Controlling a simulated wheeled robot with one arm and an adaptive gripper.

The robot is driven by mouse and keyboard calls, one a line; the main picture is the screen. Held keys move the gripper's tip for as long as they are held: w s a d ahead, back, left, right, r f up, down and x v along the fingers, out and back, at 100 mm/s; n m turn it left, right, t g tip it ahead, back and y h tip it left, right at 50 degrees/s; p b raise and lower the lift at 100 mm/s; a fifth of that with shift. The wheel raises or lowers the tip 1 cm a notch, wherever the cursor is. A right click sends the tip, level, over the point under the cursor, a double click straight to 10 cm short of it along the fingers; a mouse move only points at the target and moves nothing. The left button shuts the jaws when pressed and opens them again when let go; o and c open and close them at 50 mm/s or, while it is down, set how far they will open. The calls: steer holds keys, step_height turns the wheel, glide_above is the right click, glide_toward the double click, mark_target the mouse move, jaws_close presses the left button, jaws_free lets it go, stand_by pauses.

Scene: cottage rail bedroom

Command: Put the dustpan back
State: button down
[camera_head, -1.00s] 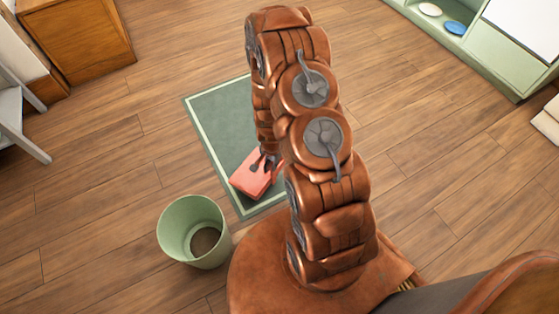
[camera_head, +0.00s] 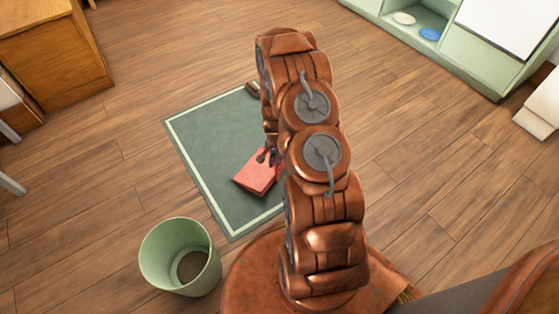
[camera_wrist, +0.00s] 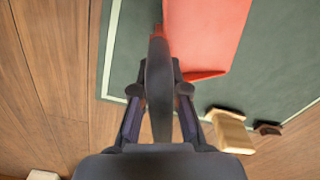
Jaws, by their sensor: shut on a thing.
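The red dustpan (camera_head: 256,178) appears over the lower part of the green mat in the head view. In the wrist view the red pan (camera_wrist: 208,35) is at the top, with a dark handle running down from it. My gripper (camera_head: 269,156) is shut on the handle; its fingers (camera_wrist: 160,100) lie on both sides of it. I cannot tell how high the pan is above the mat. My arm hides part of the handle in the head view.
The green mat (camera_head: 205,140) has a pale border. A wooden, dark-ended object (camera_wrist: 232,130) lies near its edge. A green bin (camera_head: 180,257) stands at lower left. A wooden cabinet (camera_head: 55,50) and green shelf unit (camera_head: 470,50) stand farther back. The floor between is clear.

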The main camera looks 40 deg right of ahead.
steer(key=d, duration=0.1)
steer(key=w+d, duration=0.1)
steer(key=d, duration=0.1)
steer(key=shift+w+f+b, duration=0.2)
steer(key=shift+w+b, duration=0.1)
steer(key=shift+f+b, duration=0.75)
steer(key=shift+f, duration=0.95)
steer(key=c, duration=1.2)
jaws_free()
steer(key=shift+f, duration=0.1)
